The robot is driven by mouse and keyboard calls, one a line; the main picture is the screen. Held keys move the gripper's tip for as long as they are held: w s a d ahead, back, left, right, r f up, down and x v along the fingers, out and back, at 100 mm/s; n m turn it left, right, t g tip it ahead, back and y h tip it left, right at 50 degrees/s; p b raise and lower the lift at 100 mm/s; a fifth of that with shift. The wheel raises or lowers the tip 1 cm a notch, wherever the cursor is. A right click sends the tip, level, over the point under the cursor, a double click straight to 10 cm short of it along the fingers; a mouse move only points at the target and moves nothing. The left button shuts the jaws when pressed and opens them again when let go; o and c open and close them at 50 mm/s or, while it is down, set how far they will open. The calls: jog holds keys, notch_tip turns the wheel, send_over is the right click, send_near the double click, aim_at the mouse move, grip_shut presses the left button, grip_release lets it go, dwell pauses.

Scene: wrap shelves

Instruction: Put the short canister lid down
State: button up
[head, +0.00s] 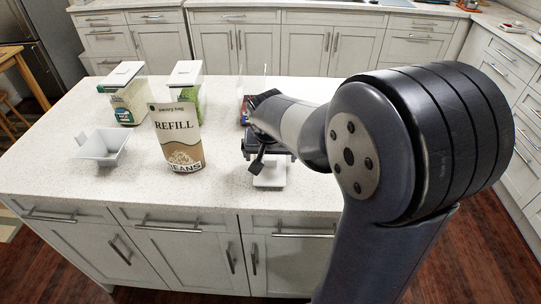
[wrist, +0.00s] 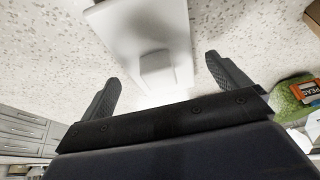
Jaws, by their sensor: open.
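The white lid (wrist: 154,40) lies flat on the speckled countertop in the wrist view, with a raised block on its face. It also shows as a white square in the head view (head: 270,176), under my gripper (head: 265,158). In the wrist view my gripper (wrist: 162,90) is open, its two dark fingers apart on either side of the lid's near end. I see no finger touching the lid. Part of the lid is cut off by the wrist view's top edge, and my arm hides the counter behind it in the head view.
Left of my gripper stand a REFILL beans pouch (head: 178,138) and a white scoop-like funnel (head: 103,147). Two canisters with white lids, one at left (head: 126,95) and one green-filled (head: 188,80), stand behind. The counter's front edge is close below the lid. The left front counter is clear.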

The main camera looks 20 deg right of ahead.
jog(key=v, duration=1.1)
jog(key=shift+r, duration=0.15)
jog(key=shift+s, duration=0.15)
jog(key=x, duration=1.2)
jog(key=shift+r, duration=1.7)
jog(key=shift+f, duration=0.15)
